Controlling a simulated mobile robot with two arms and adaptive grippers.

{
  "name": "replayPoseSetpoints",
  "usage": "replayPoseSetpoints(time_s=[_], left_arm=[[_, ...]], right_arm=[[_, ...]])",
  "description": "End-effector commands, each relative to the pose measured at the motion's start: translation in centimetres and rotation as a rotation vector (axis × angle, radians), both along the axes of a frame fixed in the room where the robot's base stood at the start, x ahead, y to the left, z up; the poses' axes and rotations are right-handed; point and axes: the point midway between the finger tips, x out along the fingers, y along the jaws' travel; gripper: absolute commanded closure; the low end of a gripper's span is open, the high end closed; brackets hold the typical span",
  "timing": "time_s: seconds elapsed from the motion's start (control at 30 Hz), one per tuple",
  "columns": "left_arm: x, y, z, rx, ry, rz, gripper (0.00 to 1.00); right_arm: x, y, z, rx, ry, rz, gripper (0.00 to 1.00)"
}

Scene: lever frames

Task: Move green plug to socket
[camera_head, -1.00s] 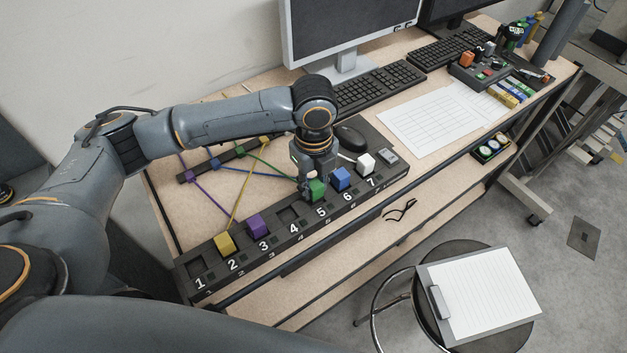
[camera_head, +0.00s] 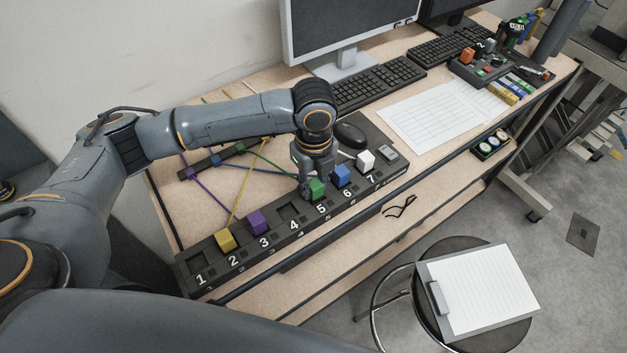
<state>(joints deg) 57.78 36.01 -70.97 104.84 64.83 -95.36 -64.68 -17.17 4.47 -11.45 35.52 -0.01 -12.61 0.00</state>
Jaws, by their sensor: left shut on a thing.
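The green plug (camera_head: 318,188) is at the position marked 5 of the black numbered socket strip (camera_head: 262,256). My left gripper (camera_head: 308,186) comes down over it from above and is shut on it; the arm and fingers partly hide the plug. I cannot tell whether the plug is fully seated or slightly raised. A yellow plug (camera_head: 225,239) stands at 2, a purple plug (camera_head: 257,222) at 3, a blue plug (camera_head: 341,176) at 6 and a white plug (camera_head: 366,160) at 7. Sockets 1 (camera_head: 197,268) and 4 (camera_head: 289,212) are empty. My right gripper is not in view.
Coloured cords run to a dark rail (camera_head: 213,161) behind the strip. A mouse (camera_head: 350,135), a keyboard (camera_head: 378,84) and a monitor (camera_head: 345,35) stand behind. Paper sheets (camera_head: 430,118) lie to the right. A stool with a clipboard (camera_head: 480,290) stands in front.

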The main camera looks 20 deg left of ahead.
Motion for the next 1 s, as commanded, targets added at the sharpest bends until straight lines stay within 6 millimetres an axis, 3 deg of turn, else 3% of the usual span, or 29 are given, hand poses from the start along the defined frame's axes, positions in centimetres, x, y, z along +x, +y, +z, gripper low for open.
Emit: replayPoseSetpoints(time_s=[0.47,0.5,0.6,0.83,0.93,1.0], left_arm=[[-0.03,-0.05,-0.69,0.0,0.0,-0.001,1.0],[-0.03,-0.05,-0.69,0.0,0.0,-0.001,0.69],[-0.02,-0.04,-0.68,0.0,0.0,-0.001,0.48],[-0.03,-0.04,-0.68,0.0,0.0,0.0,0.46],[-0.02,-0.03,-0.69,0.0,0.0,0.0,0.28],[-0.03,-0.02,-0.69,0.0,0.0,0.0,0.27]], right_arm=[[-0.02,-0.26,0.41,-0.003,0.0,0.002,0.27],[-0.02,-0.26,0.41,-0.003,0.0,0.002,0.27],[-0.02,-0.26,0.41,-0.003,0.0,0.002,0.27],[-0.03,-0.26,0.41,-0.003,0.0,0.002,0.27],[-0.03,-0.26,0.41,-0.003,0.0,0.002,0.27],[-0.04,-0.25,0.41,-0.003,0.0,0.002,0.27]])
